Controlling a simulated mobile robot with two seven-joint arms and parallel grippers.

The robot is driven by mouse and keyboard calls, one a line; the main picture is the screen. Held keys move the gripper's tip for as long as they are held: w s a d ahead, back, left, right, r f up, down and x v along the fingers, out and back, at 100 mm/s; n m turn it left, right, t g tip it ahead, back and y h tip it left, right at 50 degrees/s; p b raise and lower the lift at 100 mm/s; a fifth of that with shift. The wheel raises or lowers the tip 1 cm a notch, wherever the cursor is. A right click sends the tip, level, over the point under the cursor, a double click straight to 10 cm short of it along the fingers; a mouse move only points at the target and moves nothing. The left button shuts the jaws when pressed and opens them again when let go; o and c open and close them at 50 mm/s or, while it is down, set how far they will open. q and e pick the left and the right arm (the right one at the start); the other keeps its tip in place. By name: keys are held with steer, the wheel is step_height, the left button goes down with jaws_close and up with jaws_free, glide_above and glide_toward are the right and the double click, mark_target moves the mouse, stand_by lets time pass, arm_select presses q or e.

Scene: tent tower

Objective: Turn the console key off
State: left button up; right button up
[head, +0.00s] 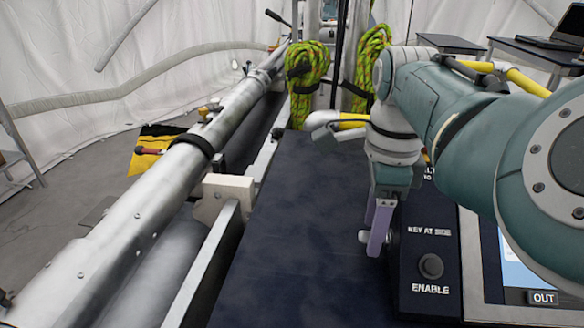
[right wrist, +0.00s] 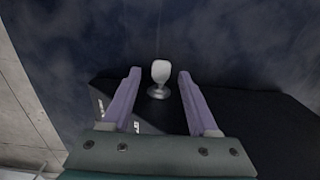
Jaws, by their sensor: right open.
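The console (head: 431,215) is a dark box at the right of the head view, marked "KEY AT SIDE" and "ENABLE", with a round black knob on its face. The silver key (head: 363,236) sticks out of its left side, and only a small part shows beside my finger. In the right wrist view the key (right wrist: 160,72) has a pale, rounded head on a round metal base. My right gripper (head: 378,238) is open with purple fingers, one on each side of the key, with gaps visible between them and it. My left gripper is not in view.
A screen panel with an "OUT" button (head: 542,298) stands right of the console. A dark blue surface (head: 300,220) lies clear to its left. A long metal tube (head: 150,205) runs along the left. Green ropes (head: 307,75) hang at the back.

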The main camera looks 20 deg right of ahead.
jaws_close()
stand_by(0.4)
